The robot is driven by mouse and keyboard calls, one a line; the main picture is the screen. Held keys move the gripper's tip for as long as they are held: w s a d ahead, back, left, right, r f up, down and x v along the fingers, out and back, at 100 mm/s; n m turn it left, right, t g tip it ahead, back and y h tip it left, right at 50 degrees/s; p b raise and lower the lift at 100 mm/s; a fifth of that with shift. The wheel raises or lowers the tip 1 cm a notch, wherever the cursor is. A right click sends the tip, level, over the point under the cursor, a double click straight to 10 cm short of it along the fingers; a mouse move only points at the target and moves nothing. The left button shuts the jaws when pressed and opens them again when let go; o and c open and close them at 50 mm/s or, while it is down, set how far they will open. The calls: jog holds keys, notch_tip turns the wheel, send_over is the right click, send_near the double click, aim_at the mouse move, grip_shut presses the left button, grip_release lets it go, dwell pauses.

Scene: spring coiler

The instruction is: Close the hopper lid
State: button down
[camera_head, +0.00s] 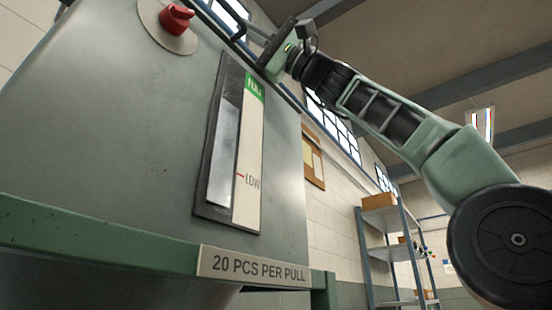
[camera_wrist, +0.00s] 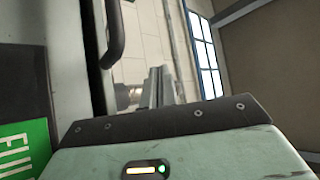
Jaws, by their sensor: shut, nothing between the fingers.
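The hopper (camera_head: 120,130) is a large grey-green body filling the left of the head view, seen from below. A dark edge (camera_head: 275,82) runs along its top; it also shows in the wrist view (camera_wrist: 96,70). A dark bar handle (camera_wrist: 115,35) stands out from that edge in the wrist view. The lid's surface is not clearly visible, and I cannot tell its angle. My gripper (camera_head: 252,30) is at the hopper's upper right edge, close to the handle. In the wrist view its fingers (camera_wrist: 157,86) are together and empty, to the right of the handle, apparently apart from it.
A red knob (camera_head: 177,17) and a level gauge (camera_head: 232,150) are on the hopper's face. A green rail (camera_head: 100,243) with a "20 PCS PER PULL" plate (camera_head: 254,268) crosses below. A shelf with boxes (camera_head: 380,201) stands behind at right. Open space lies right of the hopper.

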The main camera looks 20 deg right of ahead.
jog(key=shift+d+f, duration=0.1)
jog(key=b+v, duration=1)
jog(key=v, duration=0.7)
jog(key=shift+d, duration=0.15)
